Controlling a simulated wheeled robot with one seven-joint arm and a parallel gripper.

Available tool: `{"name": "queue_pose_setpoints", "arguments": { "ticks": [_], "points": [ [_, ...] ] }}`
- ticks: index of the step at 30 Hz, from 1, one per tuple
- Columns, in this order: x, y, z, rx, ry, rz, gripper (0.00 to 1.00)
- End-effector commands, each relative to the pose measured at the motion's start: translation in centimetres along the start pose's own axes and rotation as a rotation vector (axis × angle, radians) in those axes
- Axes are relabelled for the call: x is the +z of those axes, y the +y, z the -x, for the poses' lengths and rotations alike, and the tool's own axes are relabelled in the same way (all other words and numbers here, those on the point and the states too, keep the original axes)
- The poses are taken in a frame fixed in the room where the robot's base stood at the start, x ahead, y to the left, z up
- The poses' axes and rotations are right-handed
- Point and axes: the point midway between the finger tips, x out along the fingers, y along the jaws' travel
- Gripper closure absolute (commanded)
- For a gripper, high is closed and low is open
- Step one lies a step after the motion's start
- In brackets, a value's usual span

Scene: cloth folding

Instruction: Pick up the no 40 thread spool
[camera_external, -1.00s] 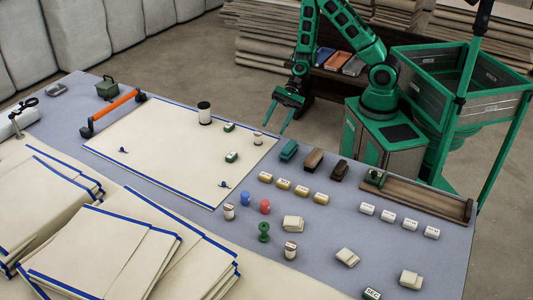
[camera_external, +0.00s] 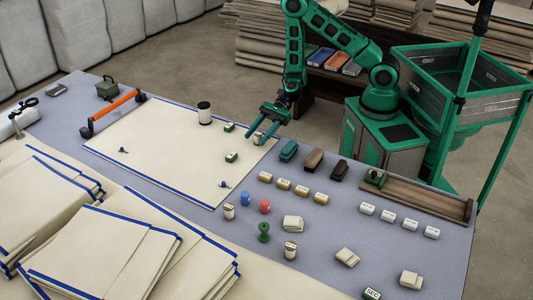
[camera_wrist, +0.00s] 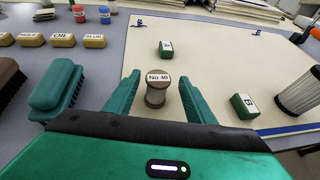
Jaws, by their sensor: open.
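My gripper is open and empty. In the external view my gripper (camera_external: 264,133) is low over the cloth's edge, with its fingers around the spool (camera_external: 258,139), which is partly hidden. Whether the fingertips reach past the spool is hard to tell.
A green block marked A (camera_wrist: 166,48) and one marked B (camera_wrist: 244,106) lie on the cloth. A large white spool (camera_wrist: 300,90) stands at the right. A green brush (camera_wrist: 58,92) lies close left of my gripper. Yellow labelled blocks (camera_external: 291,186) sit on the table (camera_external: 350,190).

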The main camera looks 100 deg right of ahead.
Motion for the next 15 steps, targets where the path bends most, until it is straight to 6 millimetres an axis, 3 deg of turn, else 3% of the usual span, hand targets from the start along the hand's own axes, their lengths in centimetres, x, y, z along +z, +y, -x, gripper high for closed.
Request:
{"name": "queue_pose_setpoints", "arguments": {
  "ticks": [7,15],
  "points": [
    [0.3,0.4,-3.4,0.004,0.000,0.003,0.50],
    [0.3,0.3,-4.4,0.001,-0.001,0.001,0.50]
  ]
}}
